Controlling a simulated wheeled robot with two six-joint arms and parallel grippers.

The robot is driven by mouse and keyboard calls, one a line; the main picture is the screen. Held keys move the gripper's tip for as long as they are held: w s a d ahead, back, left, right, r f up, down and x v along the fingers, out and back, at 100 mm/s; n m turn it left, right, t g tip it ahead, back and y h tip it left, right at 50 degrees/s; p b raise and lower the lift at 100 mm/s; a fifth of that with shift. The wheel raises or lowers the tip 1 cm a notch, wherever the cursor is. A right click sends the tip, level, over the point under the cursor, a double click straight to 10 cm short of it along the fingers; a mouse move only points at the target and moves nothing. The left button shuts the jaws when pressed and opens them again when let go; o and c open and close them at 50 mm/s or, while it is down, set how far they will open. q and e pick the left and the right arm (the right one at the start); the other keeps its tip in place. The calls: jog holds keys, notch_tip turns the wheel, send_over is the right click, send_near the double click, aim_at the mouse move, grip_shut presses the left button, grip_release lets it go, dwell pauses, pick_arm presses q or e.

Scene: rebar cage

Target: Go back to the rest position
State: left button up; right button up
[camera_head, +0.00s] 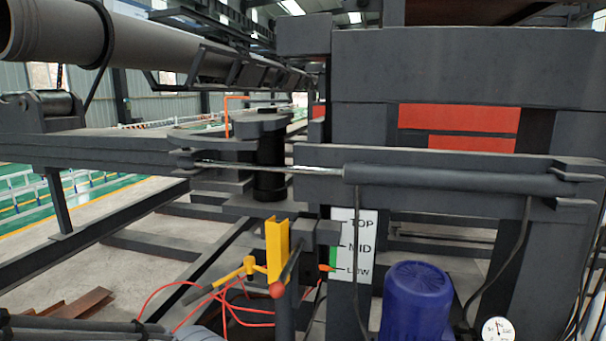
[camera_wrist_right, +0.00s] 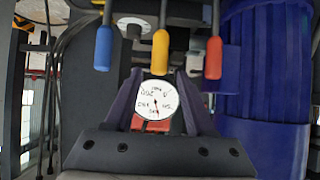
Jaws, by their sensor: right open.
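Nothing is seen held between the fingers. Three levers hang in front of it: a blue-handled lever (camera_wrist_right: 103,48), a yellow-handled lever (camera_wrist_right: 160,52) and a red-handled lever (camera_wrist_right: 213,57). I cannot tell whether the fingers touch any of them.
A large grey machine frame (camera_head: 430,65) fills the right of the head view. A blue motor (camera_head: 415,300), a gauge (camera_head: 497,330), a TOP/MID/LOW label (camera_head: 357,245) and a yellow bracket (camera_head: 277,248) stand low in front. Red cables (camera_head: 235,322) and grey beams (camera_head: 160,245) lie left.

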jog(key=shift+p+v, duration=0.35)
jog(key=shift+v, duration=0.8)
